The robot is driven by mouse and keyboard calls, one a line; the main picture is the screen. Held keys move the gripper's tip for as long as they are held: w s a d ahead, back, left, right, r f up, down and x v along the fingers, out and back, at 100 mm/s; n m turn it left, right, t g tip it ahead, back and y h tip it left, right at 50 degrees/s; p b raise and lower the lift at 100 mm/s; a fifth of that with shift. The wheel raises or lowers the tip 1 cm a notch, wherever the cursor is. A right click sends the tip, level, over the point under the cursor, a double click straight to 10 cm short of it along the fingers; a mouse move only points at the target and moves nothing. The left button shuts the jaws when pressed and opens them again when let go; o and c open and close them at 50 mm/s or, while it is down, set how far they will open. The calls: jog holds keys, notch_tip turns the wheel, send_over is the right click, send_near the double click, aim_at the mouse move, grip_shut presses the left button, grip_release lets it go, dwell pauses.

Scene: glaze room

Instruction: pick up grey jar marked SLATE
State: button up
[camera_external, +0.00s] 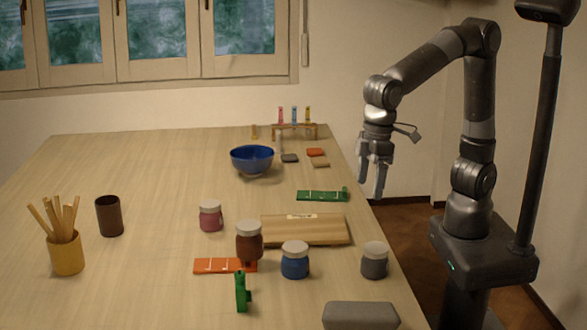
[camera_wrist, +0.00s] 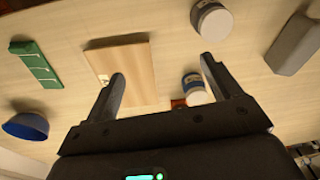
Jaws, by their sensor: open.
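A grey jar (camera_external: 374,264) with a pale lid stands upright near the right edge of the table, right of the wooden board. In the wrist view this grey jar (camera_wrist: 211,19) is at the top, beyond the right fingertip. No lettering on it can be read. My gripper (camera_external: 371,185) is open and empty, fingers down, above the table's right edge and apart from the jar. In the wrist view its two fingers (camera_wrist: 162,68) are spread, with the wooden board and a blue jar seen beyond them.
A blue jar (camera_external: 295,262), a brown jar (camera_external: 249,244) and a pink jar (camera_external: 210,217) stand left of the grey jar. The wooden board (camera_external: 325,230) lies behind it, a grey block (camera_external: 360,316) in front. A green strip (camera_external: 320,196) and blue bowl (camera_external: 252,160) are farther back.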

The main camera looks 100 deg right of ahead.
jog(key=g, duration=0.1)
send_near(374, 260)
jog(key=shift+s+d+f+h, duration=0.15)
jog(key=shift+s+d+f, duration=0.05)
jog(key=shift+d, duration=0.2)
jog(key=shift+s+d+f+h, duration=0.15)
jog(key=shift+d+f, duration=0.05)
jog(key=shift+d, duration=0.2)
notch_tip(374, 260, down, 5)
jog(key=shift+r, duration=0.15)
jog(key=shift+w+f, duration=0.15)
jog(key=shift+f, duration=2.85)
jog(key=shift+d, duration=0.1)
jog(key=shift+c, duration=0.3)
jog(key=c, duration=1.1)
jog(key=shift+r, duration=0.1)
jog(key=shift+c, duration=0.2)
